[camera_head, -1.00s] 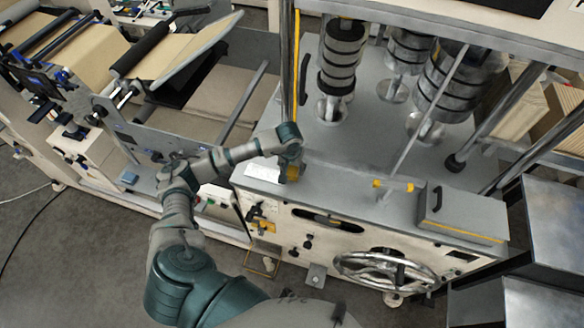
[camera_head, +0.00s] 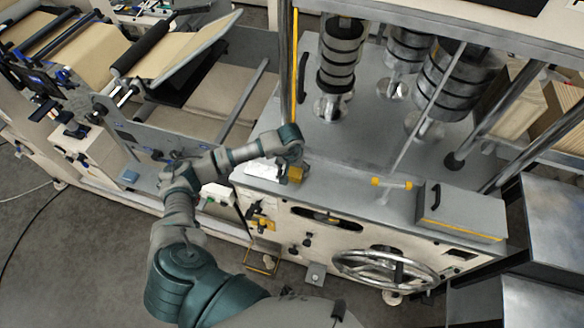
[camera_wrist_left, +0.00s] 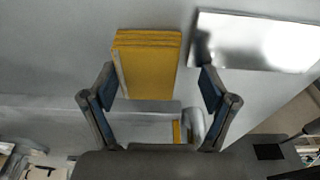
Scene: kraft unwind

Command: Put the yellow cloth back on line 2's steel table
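The yellow cloth (camera_wrist_left: 148,65) is a folded, layered block on a grey metal surface (camera_wrist_left: 60,65). In the head view a small part of the cloth (camera_head: 296,174) shows at the front left corner of the machine's grey top, partly hidden by my left gripper (camera_head: 291,158). In the left wrist view my left gripper (camera_wrist_left: 157,76) is open. The cloth lies ahead of and between its fingers, close to the left finger, with a wider gap on the right. I cannot tell whether the left finger touches it. My right gripper is not in view.
A pale shiny sheet (camera_wrist_left: 255,40) lies beside the cloth. A yellow-ended clear tube (camera_head: 391,183) and a grey box with a handle (camera_head: 462,212) are farther right on the machine top. An upright post with a yellow edge (camera_head: 292,75) stands behind my gripper. Rollers (camera_head: 342,60) stand behind.

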